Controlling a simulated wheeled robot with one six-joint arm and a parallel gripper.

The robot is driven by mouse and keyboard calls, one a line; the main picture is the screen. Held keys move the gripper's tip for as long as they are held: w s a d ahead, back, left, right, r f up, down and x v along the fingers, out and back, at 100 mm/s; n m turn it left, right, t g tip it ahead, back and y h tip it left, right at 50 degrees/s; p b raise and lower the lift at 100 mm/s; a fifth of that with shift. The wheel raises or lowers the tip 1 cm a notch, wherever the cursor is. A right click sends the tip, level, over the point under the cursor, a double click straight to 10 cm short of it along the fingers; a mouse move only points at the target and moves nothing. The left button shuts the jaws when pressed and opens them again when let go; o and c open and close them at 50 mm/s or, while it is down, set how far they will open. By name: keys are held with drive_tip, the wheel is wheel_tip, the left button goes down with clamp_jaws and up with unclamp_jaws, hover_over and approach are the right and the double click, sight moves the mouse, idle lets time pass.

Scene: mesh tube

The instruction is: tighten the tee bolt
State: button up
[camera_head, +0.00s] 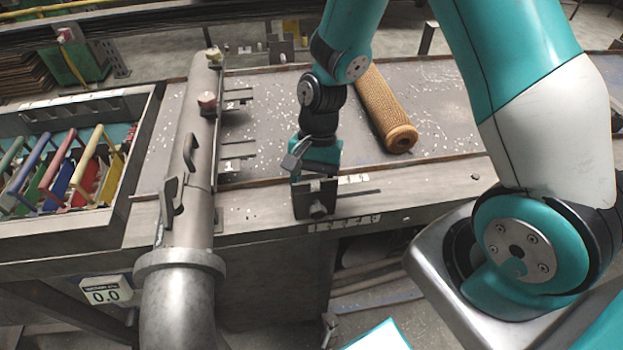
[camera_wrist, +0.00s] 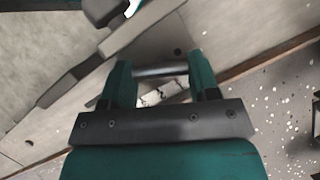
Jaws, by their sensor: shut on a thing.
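My gripper (camera_head: 315,176) points down at the bench's front edge, just above a dark block (camera_head: 299,205) with a round boss and a thin rod sticking out to the right. In the wrist view my gripper (camera_wrist: 160,76) has its two teal fingers at the ends of a short grey bar (camera_wrist: 160,70), which looks like the tee bolt's cross-bar. The bar spans the gap between the fingers. The bolt's shank and its seat are hidden in both views.
A grey pipe (camera_head: 184,235) with a flange and handles stands left of my gripper. A tan mesh tube (camera_head: 384,108) lies behind on the bench. A tray (camera_head: 141,155) of coloured frames is at far left. A display (camera_head: 105,291) reads 0.0.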

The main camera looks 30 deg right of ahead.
drive_tip(key=o, duration=0.9)
